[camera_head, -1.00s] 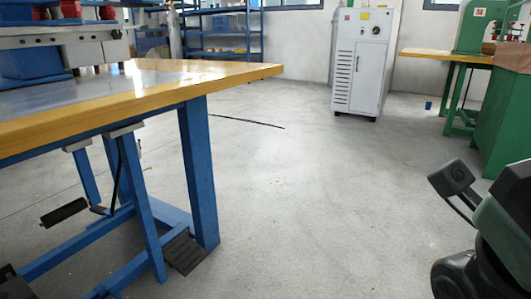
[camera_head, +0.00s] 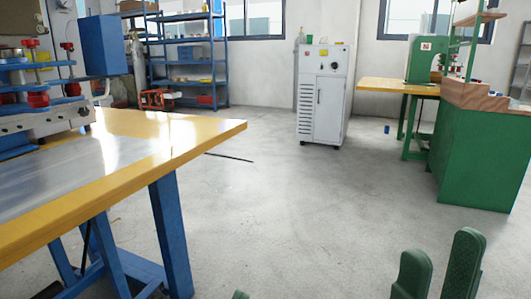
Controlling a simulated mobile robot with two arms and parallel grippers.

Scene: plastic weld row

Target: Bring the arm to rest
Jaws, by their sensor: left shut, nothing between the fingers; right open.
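My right gripper (camera_head: 438,248) shows at the bottom right of the head view as two dark green fingers standing upright with a gap between them. It is open and empty, over the grey floor. My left gripper (camera_head: 240,294) shows only as a small green tip at the bottom edge, left of the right gripper. It is shut and holds nothing. The rest of both arms is out of view.
A yellow-edged table (camera_head: 205,135) on blue legs stands at the left with a machine on it. A white cabinet (camera_head: 322,95) stands at the back. A green workstation (camera_head: 480,155) is at the right. The floor (camera_head: 290,200) between them is clear.

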